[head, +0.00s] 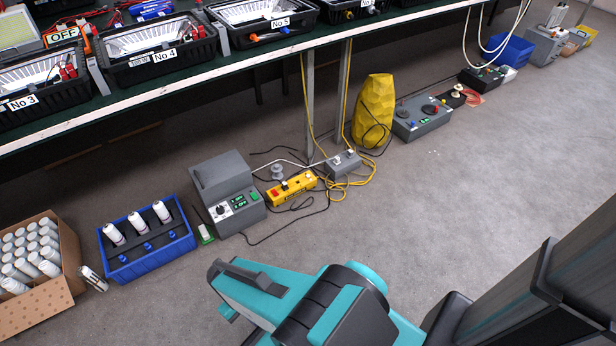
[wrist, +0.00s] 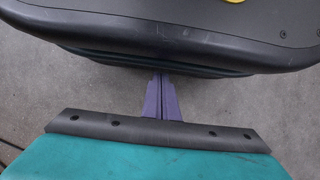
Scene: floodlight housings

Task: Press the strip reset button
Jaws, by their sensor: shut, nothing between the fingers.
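A yellow power strip (head: 300,187) lies on the floor below the bench, right of a grey box. A small red part (head: 275,193) shows at its left end; I cannot tell for sure whether it is the reset button. A plug and cables are on the strip. My gripper (wrist: 161,97) shows in the wrist view, its purple fingers shut together and empty over bare floor. In the head view my teal arm is at the bottom centre, well in front of the strip, and the fingertips are hidden. The wrist view does not show the strip.
A grey box with a knob (head: 227,190), a blue crate (head: 150,268) with bottles and a carton of white cans (head: 50,300) stand left.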

